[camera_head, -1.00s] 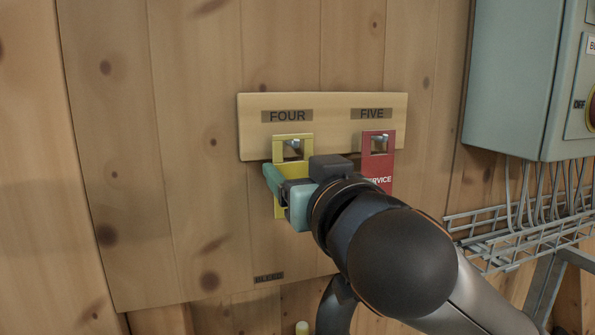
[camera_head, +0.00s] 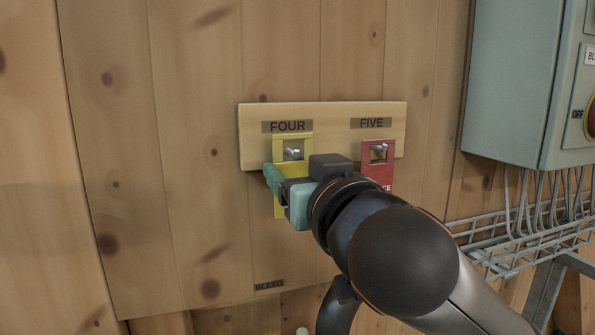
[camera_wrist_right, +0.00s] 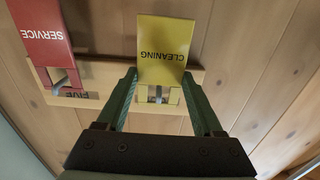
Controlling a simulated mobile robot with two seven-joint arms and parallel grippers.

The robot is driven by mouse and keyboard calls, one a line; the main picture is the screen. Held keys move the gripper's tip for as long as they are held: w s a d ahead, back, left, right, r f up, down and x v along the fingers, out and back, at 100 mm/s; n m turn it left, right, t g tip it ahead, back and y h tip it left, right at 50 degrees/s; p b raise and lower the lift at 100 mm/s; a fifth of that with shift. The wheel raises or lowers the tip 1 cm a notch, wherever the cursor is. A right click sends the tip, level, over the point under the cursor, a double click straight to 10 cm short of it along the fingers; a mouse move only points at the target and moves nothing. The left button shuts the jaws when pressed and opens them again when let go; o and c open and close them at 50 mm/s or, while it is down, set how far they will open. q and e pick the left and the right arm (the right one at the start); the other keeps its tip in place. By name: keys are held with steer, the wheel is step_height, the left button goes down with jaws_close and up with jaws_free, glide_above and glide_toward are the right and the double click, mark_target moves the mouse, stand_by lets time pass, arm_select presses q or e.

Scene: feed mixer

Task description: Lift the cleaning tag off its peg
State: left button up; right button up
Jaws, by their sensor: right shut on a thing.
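The yellow cleaning tag (camera_head: 280,205) is at the left peg (camera_head: 292,153), below the FOUR label. My right gripper (camera_head: 284,180) is shut on it and hides its middle in the head view. The peg shows inside the tag's window, near its lower part. In the right wrist view the tag (camera_wrist_right: 165,52), lettered CLEANING upside down, stands between the two green fingers (camera_wrist_right: 159,78), with the peg (camera_wrist_right: 158,98) still showing in its window. My left gripper is not in view.
A red SERVICE tag (camera_head: 377,174) hangs on the FIVE peg (camera_head: 379,148), close to the right of my gripper. The wooden peg board (camera_head: 335,118) is on the plank wall. A grey control box (camera_head: 510,80) and wire cable tray (camera_head: 500,240) are at right.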

steer(key=shift+s, duration=0.15)
steer(key=v, duration=0.9)
stand_by(0.9)
